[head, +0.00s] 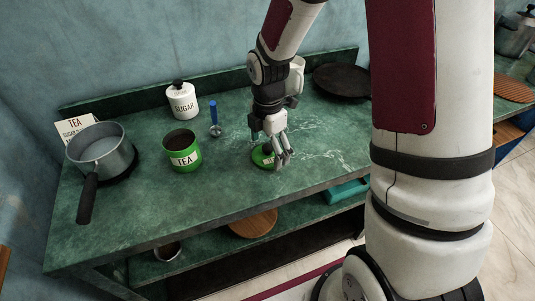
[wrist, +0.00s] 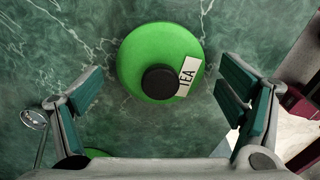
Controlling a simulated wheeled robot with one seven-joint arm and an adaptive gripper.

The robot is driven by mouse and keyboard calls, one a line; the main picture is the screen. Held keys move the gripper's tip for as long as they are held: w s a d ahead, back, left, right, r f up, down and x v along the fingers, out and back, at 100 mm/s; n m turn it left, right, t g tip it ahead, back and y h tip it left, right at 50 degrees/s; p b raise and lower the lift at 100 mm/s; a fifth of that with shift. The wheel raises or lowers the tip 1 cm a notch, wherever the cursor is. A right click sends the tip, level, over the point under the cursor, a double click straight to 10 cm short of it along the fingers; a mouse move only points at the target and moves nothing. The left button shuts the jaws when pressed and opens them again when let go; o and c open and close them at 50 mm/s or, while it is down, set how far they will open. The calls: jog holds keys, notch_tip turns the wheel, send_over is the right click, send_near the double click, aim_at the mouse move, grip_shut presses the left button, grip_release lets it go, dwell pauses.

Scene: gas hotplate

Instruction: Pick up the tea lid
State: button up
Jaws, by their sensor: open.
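The tea lid (wrist: 160,42) is a green disc with a dark round knob (wrist: 160,82) and a white TEA label. It lies on the green marble counter, and in the head view (head: 262,157) my gripper partly hides it. My gripper (wrist: 162,95) is open over the lid, with its two fingers apart on either side and nothing between them touching. In the head view, my gripper (head: 279,155) points down at the lid. The green TEA canister (head: 182,157) stands open to the left, with dark contents.
A pot (head: 103,158) of pale liquid stands at the left. A white SUGAR jar (head: 183,104) and a blue-handled spoon (head: 214,113) are behind the canister. A dark pan (head: 342,80) lies at the back right. The counter's front middle is clear.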

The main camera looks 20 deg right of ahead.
jog(key=shift+f, duration=0.15)
jog(key=c, duration=1.2)
jog(key=shift+o, duration=0.2)
